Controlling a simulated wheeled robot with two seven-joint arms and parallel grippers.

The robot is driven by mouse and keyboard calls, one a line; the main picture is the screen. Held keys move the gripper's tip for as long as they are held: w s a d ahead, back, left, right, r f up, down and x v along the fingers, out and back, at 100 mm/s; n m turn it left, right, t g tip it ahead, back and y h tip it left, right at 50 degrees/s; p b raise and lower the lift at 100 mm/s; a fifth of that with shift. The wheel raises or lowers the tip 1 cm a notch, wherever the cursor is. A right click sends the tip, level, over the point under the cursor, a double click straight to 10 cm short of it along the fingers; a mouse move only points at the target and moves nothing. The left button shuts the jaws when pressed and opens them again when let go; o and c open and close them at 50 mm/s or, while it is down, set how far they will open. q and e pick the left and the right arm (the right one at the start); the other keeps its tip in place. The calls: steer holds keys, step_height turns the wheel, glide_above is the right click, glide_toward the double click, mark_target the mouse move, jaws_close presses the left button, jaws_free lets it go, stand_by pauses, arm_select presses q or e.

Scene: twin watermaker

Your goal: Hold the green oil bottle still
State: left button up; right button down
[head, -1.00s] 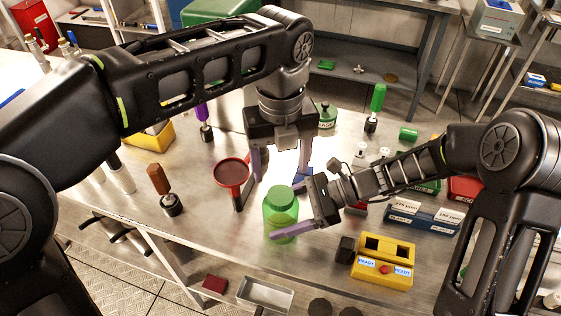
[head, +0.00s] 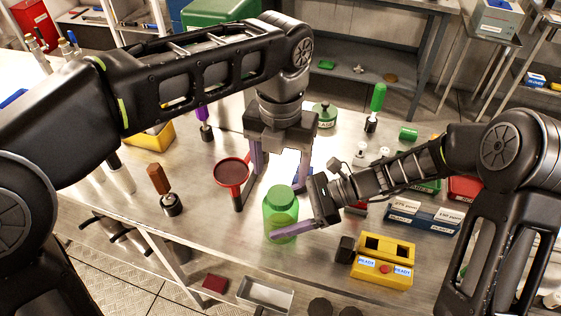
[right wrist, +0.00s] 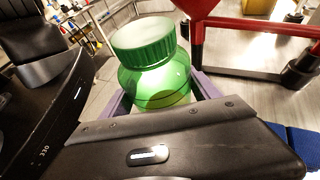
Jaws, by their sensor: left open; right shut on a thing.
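The green oil bottle (head: 281,213) is see-through with a ribbed green cap and stands upright on the metal bench near its front edge. My right gripper (head: 288,213) is shut around its body from the right, with a purple finger across its front. In the right wrist view the bottle (right wrist: 155,75) fills the space between the fingers, its cap clear above them. My left gripper (head: 280,178) is open and empty, pointing down just behind the bottle. Its fingers are apart, one close to the red funnel (head: 231,172).
The red funnel sits on a stand left of the bottle. A yellow block marked READY (head: 384,262) and a blue card box (head: 424,215) stand to the right. A brown-handled tool (head: 160,182) stands at left. The bench front edge is close below the bottle.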

mark_target(280, 194)
arm_select(q)
steer(key=shift+f, duration=3.6)
